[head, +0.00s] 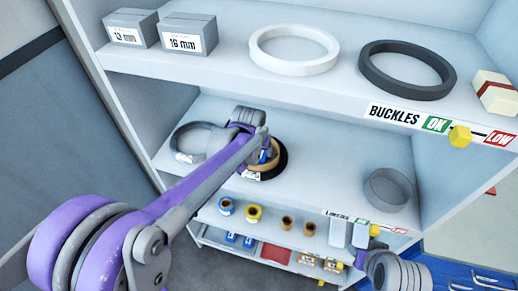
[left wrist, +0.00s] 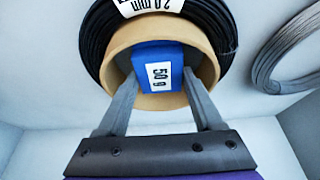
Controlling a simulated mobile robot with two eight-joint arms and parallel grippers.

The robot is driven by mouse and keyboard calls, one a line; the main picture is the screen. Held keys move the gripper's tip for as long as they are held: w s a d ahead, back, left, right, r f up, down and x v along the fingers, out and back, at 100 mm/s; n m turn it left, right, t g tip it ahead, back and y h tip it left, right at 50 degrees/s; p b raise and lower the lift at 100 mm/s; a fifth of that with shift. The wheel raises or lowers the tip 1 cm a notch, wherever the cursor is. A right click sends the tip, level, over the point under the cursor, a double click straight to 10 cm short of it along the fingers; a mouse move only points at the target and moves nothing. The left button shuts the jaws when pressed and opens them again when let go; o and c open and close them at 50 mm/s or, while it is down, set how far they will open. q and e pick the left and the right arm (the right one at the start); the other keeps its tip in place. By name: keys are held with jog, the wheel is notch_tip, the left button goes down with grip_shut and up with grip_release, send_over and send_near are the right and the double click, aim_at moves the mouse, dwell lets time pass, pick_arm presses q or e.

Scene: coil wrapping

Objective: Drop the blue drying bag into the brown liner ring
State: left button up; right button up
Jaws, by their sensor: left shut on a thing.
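The blue drying bag (left wrist: 158,70), labelled 50 g, sits between the fingers of my left gripper (left wrist: 160,80). The left gripper is shut on it. The brown liner ring (left wrist: 160,102) is the tan ring inside a black wire coil (left wrist: 92,40). In the left wrist view the bag lies within the ring's outline; I cannot tell how deep it is. In the head view my left gripper (head: 262,148) is over the ring (head: 274,160) on the middle shelf and hides much of it. A bit of blue shows at the fingertips.
A grey wire coil (left wrist: 285,60) lies on the same shelf, left of the black one in the head view. The upper shelf (head: 220,62) hangs above. Between the coils the middle shelf is clear.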

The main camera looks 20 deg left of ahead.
aim_at(258, 156)
pick_arm(q)
jog(key=o, duration=1.4)
jog(key=shift+w, duration=0.1)
jog(key=v, duration=0.5)
jog(key=shift+w+r+p, duration=0.25)
jog(key=shift+r+p, duration=0.15)
jog(key=shift+r, duration=0.05)
jog(key=s+a+f, duration=0.1)
jog(key=s+f, duration=0.2)
jog(key=s, duration=0.8)
jog(key=s+a+f+t+b, duration=0.1)
jog(key=s+f, duration=0.2)
jog(key=s, duration=0.9)
jog(key=shift+s+a, duration=0.25)
jog(key=shift+a, duration=0.1)
pick_arm(e)
jog(key=shift+s+f, duration=0.15)
jog(key=shift+f, duration=0.3)
